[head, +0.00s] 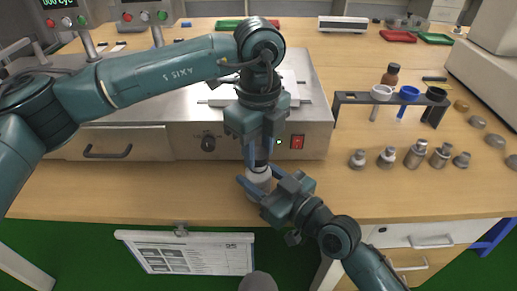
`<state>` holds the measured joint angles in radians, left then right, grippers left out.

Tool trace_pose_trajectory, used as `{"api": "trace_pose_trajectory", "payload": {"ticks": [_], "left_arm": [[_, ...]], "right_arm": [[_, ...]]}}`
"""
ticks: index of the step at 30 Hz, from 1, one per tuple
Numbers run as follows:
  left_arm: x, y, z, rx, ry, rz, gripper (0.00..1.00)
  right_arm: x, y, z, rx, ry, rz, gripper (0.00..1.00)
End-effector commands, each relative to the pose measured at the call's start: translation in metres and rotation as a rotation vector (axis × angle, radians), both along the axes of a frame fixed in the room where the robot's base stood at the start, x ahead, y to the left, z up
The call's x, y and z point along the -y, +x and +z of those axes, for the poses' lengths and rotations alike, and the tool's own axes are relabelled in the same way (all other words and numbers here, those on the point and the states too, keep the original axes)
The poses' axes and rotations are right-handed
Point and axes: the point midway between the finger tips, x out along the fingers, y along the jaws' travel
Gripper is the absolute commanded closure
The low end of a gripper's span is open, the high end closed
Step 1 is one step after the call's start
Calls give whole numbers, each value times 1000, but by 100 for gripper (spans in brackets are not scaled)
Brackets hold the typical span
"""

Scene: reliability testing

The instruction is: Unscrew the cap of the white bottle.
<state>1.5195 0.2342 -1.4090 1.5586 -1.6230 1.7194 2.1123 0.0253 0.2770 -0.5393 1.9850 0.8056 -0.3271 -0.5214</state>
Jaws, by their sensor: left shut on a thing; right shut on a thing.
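The white bottle (259,188) stands upright near the front edge of the wooden table, in front of the metal device. My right gripper (252,188) comes in from the lower right, with its fingers shut around the bottle's body. My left gripper (259,158) points straight down from above, with its fingers shut at the bottle's top. The cap is mostly hidden by the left gripper's fingers, so I cannot tell whether it is loose.
A metal device (205,128) with a red switch (297,142) stands close behind the bottle. Several metal weights (417,155) and a black rack (388,98) are to the right. A brown bottle (390,76) stands behind the rack. A clipboard (190,252) hangs below the front edge.

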Motion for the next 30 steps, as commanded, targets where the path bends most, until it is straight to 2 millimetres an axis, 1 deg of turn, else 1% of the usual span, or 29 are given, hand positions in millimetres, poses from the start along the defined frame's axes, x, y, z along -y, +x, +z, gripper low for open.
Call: {"api": "trace_pose_trajectory", "payload": {"ticks": [10, 23, 26, 30], "left_arm": [[0, 0, 12, 1, 1, 0, 94], [0, 0, 16, 1, 0, 0, 94], [0, 0, 24, 1, -1, 0, 94], [0, 0, 43, 3, 0, 0, 94]], "right_arm": [[0, 0, 0, -1, -1, 0, 100], [0, 0, 0, -1, -1, 0, 100], [0, 0, 0, -1, -1, 0, 100], [0, 0, 0, -1, -1, 0, 100]]}}
